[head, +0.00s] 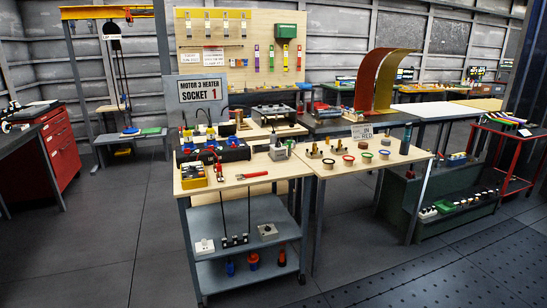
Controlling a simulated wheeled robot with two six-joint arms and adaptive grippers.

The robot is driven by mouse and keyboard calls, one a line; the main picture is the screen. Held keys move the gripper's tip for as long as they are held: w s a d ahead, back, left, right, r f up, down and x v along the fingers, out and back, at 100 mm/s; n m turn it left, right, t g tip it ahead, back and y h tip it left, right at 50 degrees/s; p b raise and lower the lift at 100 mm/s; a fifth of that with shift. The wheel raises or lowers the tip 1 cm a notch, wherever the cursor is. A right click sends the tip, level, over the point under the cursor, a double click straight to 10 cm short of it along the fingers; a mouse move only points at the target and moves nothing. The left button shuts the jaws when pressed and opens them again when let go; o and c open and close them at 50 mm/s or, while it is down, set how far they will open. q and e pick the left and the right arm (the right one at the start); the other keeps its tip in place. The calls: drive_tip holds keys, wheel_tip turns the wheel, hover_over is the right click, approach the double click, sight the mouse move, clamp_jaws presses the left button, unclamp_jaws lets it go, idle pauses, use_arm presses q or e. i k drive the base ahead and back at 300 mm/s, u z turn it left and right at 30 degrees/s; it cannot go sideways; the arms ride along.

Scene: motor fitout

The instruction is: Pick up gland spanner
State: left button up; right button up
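A tool with a red handle (254,175) lies flat near the front edge of a light wooden table top, its darker end to the left. It may be the gland spanner, but it is too small to tell. A second red tool (219,170) stands or leans just left of it, next to a yellow box (193,175) with small parts in it. Neither of my grippers is in view, and nothing is seen touching these tools.
A second wooden table (387,170) adjoins on the right, with several small coloured rings and brass parts. A sign reading "Motor 3 heater socket 1" (204,90) stands behind. Below the left top is a grey shelf (219,225) with sockets. The floor (100,250) in front is clear.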

sight(264, 173)
drive_tip(key=u, duration=0.3)
drive_tip(key=k, duration=0.3)
drive_tip(key=z, duration=1.1)
drive_tip(key=i, duration=1.15)
drive_tip(key=u, duration=0.2)
drive_tip(key=k, duration=0.65)
drive_tip(key=z, duration=0.7)
drive_tip(key=i, duration=1.75)
